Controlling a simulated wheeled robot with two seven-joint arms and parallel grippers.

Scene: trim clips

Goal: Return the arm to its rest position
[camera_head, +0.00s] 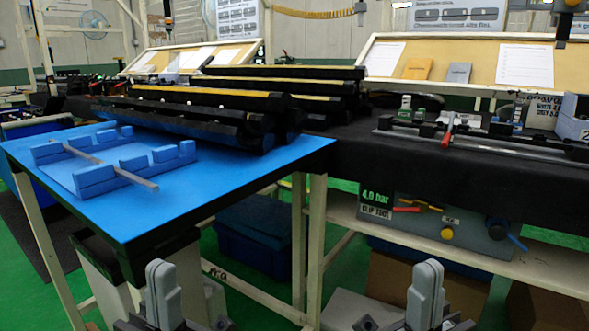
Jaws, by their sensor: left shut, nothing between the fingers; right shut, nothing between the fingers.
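My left gripper (162,290) shows at the bottom of the head view, left of centre, below the front edge of the blue table. It points up and is shut and empty. My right gripper (426,290) is at the bottom right of centre, below the dark bench. It is also shut and empty, with its fingers together. Both grippers are apart from the tables and touch nothing that I can see. The arms behind them are mostly cut off by the lower picture edge.
The blue table (190,215) holds a blue foam cradle (95,180) with a grey strip (110,165) across it. Black rolls (200,125) lie behind. The dark bench (400,165) at right carries a rail fixture and a red lever (448,130). Blue bins (250,240) stand underneath.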

